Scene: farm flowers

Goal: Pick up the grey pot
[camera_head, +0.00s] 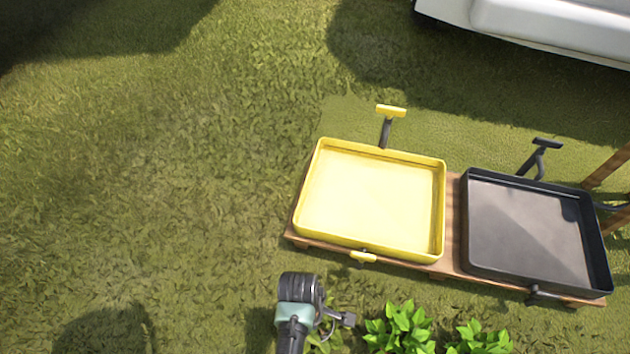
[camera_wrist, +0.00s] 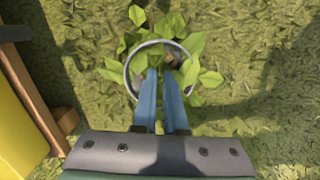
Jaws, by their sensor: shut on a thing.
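The grey pot (camera_wrist: 128,75) shows in the wrist view as a round grey rim with a green leafy plant (camera_wrist: 195,50) in it. My gripper (camera_wrist: 162,76) reaches over the near side of the rim with its two blue fingers. The fingers are close together and shut on the pot; the exact contact is hard to see among the leaves. In the head view my gripper (camera_head: 345,319) is at the bottom centre, beside green leaves. The pot itself cannot be made out there.
A yellow tray cart (camera_head: 441,210) and a black tray cart (camera_head: 466,225) stand on a wooden pallet (camera_head: 452,230), both empty. More leafy plants (camera_head: 400,328) are right of my gripper. A white vehicle (camera_head: 550,25) is at the top right. Open grass lies left.

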